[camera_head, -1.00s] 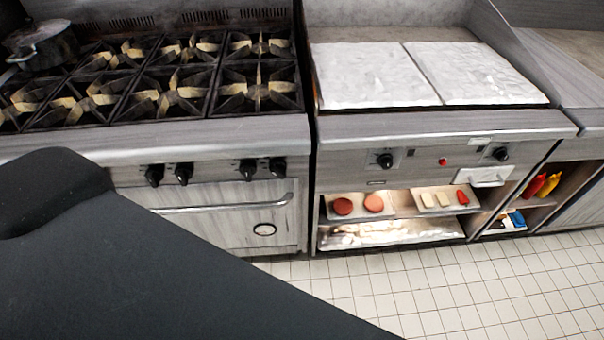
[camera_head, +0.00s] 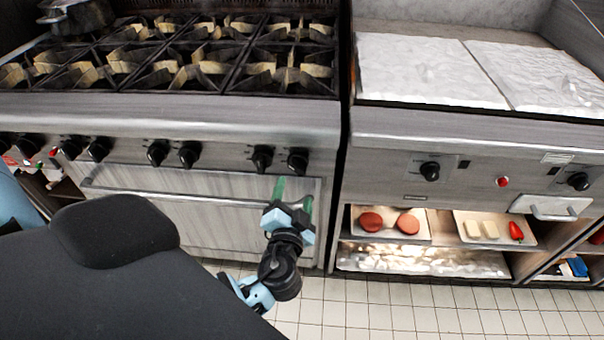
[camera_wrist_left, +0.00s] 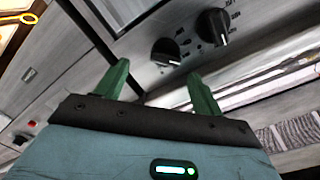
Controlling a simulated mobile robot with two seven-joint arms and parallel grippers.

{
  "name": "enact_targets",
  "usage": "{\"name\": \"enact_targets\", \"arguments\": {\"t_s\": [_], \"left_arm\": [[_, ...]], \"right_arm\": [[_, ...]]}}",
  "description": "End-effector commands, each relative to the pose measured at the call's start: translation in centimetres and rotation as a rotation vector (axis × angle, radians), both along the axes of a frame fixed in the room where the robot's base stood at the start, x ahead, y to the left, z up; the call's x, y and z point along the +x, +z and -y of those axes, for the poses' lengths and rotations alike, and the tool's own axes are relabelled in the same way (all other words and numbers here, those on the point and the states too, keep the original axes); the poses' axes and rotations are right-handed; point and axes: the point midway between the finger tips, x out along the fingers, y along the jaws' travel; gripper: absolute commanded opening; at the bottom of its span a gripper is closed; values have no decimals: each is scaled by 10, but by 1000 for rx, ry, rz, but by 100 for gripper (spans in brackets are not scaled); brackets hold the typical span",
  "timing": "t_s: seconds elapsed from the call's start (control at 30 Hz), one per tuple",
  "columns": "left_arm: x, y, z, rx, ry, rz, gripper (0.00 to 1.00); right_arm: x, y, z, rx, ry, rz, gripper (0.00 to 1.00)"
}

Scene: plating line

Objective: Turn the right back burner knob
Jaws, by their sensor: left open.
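Two black knobs sit at the right end of the stove's front panel: a left one (camera_head: 262,157) and a right one (camera_head: 298,160). Nothing readable in the head view tells which one serves the right back burner (camera_head: 299,28). My left gripper (camera_head: 292,194) is open and empty, its green fingers pointing up just below these two knobs. In the left wrist view the fingers (camera_wrist_left: 158,70) stand apart. One knob (camera_wrist_left: 165,52) shows between and beyond the fingertips, and another (camera_wrist_left: 213,27) is up to the right. No finger visibly touches a knob. My right gripper is not in view.
The oven door handle (camera_head: 200,196) runs below the knobs, beside my gripper. More knobs (camera_head: 158,152) line the panel to the left. A griddle unit (camera_head: 430,130) with its own knob (camera_head: 429,171) and food trays stands on the right. The tiled floor (camera_head: 400,318) in front looks clear.

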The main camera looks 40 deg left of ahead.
Motion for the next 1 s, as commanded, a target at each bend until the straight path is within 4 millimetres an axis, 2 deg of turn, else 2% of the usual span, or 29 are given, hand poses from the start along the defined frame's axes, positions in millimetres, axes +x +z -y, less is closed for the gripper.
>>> {"name": "enact_targets", "arguments": {"t_s": [0.13,0.37,0.8,1.0], "left_arm": [[7,11,-2,24,18,41,68],[12,13,-5,27,17,43,68],[63,13,-36,26,15,41,68],[73,12,-42,25,15,40,68]], "right_arm": [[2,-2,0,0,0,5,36],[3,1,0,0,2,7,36],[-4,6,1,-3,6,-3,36],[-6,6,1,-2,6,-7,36]]}}
